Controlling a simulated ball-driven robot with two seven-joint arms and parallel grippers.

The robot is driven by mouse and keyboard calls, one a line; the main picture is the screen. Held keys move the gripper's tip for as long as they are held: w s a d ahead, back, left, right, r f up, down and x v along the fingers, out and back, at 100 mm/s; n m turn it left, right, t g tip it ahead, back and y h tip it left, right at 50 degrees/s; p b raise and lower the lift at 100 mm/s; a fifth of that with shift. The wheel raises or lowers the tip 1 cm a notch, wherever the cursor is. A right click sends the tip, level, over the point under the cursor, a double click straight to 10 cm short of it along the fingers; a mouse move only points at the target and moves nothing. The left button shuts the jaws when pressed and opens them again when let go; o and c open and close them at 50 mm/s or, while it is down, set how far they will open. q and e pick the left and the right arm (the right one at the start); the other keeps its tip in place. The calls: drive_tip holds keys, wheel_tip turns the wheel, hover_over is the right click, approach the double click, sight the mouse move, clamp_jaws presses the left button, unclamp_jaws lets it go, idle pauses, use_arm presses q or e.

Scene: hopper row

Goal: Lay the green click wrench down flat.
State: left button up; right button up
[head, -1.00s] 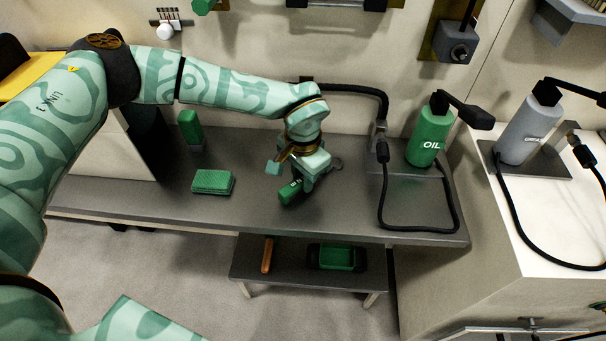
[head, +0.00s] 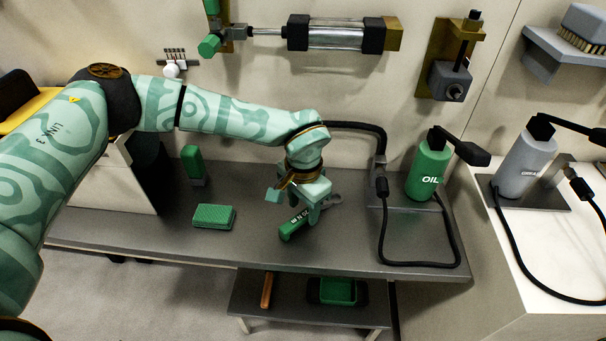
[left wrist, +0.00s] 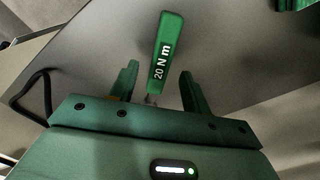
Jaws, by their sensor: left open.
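The green click wrench (head: 292,227) lies on the grey bench top, its green handle towards the front edge and its grey head partly hidden behind my left gripper. My left gripper (head: 304,208) is just above it, pointing down. In the left wrist view the wrench (left wrist: 166,50) shows its "20 N m" marking, and my left gripper (left wrist: 158,82) is open with its two fingers apart. The wrench's near end is by the gap between the fingers, and neither finger visibly touches the handle. My right gripper is not in view.
A green block-like brush or sponge (head: 213,215) lies left on the bench (head: 350,248). A green upright tool (head: 192,160) stands behind it. A green oil bottle (head: 428,172) and a black hose (head: 381,225) are to the right. A lower shelf holds a green tray (head: 338,290).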

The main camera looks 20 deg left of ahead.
use_arm(q)
wheel_tip(320, 180, up, 14)
drive_tip(key=p, duration=0.3)
drive_tip(key=shift+f+p, duration=0.2)
drive_tip(key=shift+p, duration=0.2)
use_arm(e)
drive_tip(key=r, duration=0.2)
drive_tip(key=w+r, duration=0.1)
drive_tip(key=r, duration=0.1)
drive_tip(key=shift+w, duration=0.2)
